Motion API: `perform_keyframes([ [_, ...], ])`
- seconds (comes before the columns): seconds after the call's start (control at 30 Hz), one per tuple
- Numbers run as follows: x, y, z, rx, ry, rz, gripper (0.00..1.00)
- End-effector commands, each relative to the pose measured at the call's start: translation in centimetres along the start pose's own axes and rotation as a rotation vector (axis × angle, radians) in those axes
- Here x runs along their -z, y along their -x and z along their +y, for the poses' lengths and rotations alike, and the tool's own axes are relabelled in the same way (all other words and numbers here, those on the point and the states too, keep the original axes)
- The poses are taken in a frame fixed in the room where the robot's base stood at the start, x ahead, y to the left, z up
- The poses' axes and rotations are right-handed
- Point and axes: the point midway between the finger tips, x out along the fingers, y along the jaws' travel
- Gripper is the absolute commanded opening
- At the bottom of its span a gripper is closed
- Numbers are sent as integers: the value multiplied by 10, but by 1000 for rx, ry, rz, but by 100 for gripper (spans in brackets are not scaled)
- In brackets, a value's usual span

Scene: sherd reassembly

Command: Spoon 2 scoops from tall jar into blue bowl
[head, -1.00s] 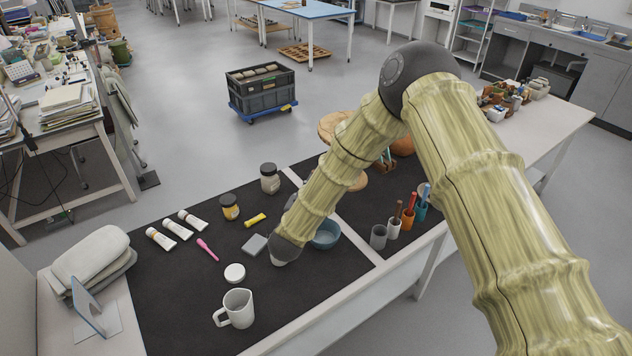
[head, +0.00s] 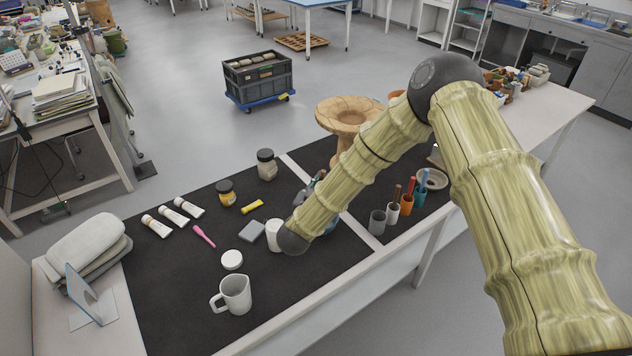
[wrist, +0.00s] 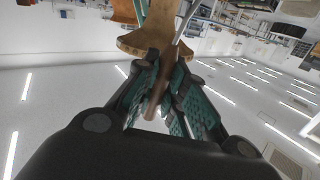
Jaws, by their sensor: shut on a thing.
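In the wrist view my gripper (wrist: 166,76) is shut on a spoon's brown handle (wrist: 157,95). The spoon's thin metal shaft runs up and away; its bowl end is not clear, so I cannot tell whether it carries anything. In the head view my forearm hides most of the gripper; dark parts of it (head: 317,182) show beside the arm. A white jar (head: 273,236), perhaps the tall jar, stands on the black mat, partly behind my wrist joint.
Tool cups (head: 392,212) stand right. A wooden pedestal (head: 347,115) is behind. The mat's front middle is clear.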

Motion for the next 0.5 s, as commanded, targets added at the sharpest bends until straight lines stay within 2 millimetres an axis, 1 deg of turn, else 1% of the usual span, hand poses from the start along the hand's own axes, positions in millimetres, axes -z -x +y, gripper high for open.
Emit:
perform_keyframes([
  [0.03,-2,-2,5,-3,-27,-15,0],
  [0.5,-16,-15,35,-2,-296,-132,0],
])
